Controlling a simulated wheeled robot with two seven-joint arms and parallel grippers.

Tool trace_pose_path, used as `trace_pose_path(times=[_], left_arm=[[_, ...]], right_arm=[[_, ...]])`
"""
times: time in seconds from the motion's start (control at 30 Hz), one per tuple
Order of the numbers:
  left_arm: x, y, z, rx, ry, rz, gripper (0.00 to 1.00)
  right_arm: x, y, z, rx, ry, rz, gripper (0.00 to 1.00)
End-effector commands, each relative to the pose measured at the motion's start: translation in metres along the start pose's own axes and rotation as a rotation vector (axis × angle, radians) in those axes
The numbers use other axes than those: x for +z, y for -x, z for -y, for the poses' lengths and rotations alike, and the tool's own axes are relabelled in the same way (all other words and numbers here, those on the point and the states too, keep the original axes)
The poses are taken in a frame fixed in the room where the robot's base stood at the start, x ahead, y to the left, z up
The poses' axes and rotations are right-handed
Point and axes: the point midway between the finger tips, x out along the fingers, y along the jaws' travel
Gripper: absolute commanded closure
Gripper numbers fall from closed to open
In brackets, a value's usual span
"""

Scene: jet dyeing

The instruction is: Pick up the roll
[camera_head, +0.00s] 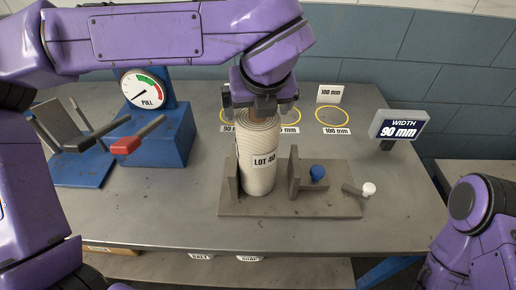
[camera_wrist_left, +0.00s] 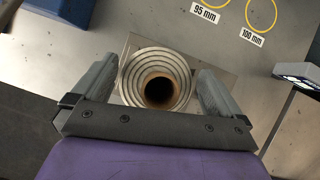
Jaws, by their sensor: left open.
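The roll (camera_head: 258,165) is a cream fabric roll with a "LOT 40" label. It stands upright on a grey-brown clamp fixture (camera_head: 340,204), between upright plates, on the table. In the left wrist view the roll (camera_wrist_left: 135,65) shows from above as pale rings around a brown hollow core (camera_wrist_left: 160,90). My left gripper (camera_head: 263,108) points down at the roll's top. In the wrist view the left gripper (camera_wrist_left: 157,88) is open, with one finger on each side of the roll's top. Whether the fingers touch it I cannot tell. My right gripper is not in view.
A blue pull gauge (camera_head: 145,90) and a blue device with a red handle (camera_head: 125,146) stand at the left. Yellow circles with width labels (camera_head: 333,116) lie behind the roll. A "WIDTH 90 mm" display (camera_head: 398,127) stands at the right. The table's front is clear.

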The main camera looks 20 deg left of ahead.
Motion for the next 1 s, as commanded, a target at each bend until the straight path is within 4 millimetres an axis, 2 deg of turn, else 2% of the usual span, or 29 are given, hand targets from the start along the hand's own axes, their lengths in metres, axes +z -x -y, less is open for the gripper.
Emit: trace_pose_path(times=[0.1, 0.27, 0.5, 0.53, 0.57, 0.83, 1.0], left_arm=[[0.0, -0.007, 0.0, -0.001, 0.0, 0.001, 0.0], [0.0, -0.007, 0.0, -0.001, 0.001, 0.001, 0.0], [0.0, -0.007, 0.0, -0.001, 0.001, 0.002, 0.78], [0.0, -0.006, 0.0, -0.003, 0.001, 0.003, 0.81], [0.0, -0.006, 0.0, -0.003, 0.001, 0.003, 0.88], [-0.001, -0.002, 0.0, -0.003, 0.002, 0.004, 0.88], [-0.007, 0.016, 0.0, -0.004, 0.002, 0.006, 0.88]], right_arm=[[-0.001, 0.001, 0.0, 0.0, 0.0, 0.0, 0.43], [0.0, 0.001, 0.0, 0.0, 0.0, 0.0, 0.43], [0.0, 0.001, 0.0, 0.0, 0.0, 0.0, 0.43], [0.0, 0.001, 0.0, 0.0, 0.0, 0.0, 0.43], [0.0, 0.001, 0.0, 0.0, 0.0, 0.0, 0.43], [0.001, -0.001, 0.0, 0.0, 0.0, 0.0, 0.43], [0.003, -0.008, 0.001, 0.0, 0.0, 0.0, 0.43]])
